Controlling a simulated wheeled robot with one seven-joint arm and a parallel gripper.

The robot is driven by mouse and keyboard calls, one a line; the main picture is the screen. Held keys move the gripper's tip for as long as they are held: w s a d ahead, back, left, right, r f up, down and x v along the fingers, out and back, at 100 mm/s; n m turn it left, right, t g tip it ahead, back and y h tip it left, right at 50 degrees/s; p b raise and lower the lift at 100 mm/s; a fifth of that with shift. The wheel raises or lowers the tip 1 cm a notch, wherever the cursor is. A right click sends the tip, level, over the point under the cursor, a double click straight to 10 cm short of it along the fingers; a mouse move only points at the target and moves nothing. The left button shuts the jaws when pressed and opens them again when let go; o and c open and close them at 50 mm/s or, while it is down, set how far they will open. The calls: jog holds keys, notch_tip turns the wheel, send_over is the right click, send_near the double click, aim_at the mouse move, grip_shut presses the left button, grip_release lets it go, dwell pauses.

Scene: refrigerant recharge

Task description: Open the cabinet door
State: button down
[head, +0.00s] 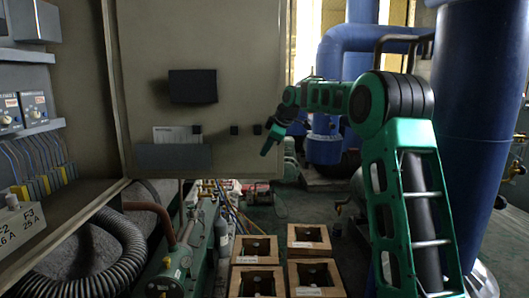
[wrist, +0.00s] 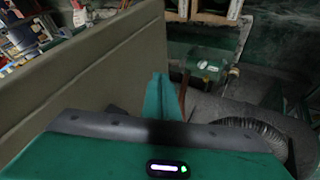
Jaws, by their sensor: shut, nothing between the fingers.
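The grey-beige cabinet door (head: 230,60) stands swung open, hinged on its left side to the cabinet (head: 75,105). Its face carries a dark rectangle, a white label and a grey panel. My gripper (head: 265,153) is at the door's free right edge in the head view, fingers pointing down. In the wrist view the green fingertips (wrist: 165,88) are together and empty, close beside the door panel (wrist: 90,75). I cannot tell whether they touch it. The handle is not visible.
The open cabinet shows switches (head: 35,105) and wires inside. A ribbed black hose (head: 120,245) and green machinery (head: 178,265) lie below. Several wooden crates (head: 310,236) stand on the floor in front. Blue pipes (head: 478,120) rise at the right.

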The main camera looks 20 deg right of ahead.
jog(key=s+a+f+v, duration=0.1)
jog(key=v, duration=1)
jog(key=s+f+m+g, duration=0.2)
jog(key=s+f+m, duration=0.4)
jog(key=s, duration=1.1)
jog(key=s+f+m+g+h, duration=0.1)
jog(key=s+f+m+g, duration=0.2)
jog(key=s+f+m, duration=0.3)
jog(key=s+d+f+m+g, duration=0.1)
jog(key=s+f+m, duration=0.5)
jog(key=s, duration=2.3)
notch_tip(320, 180, down, 8)
jog(key=shift+s+r+g+h, duration=0.25)
jog(key=shift+s+g+h, duration=0.15)
jog(key=shift+g, duration=0.3)
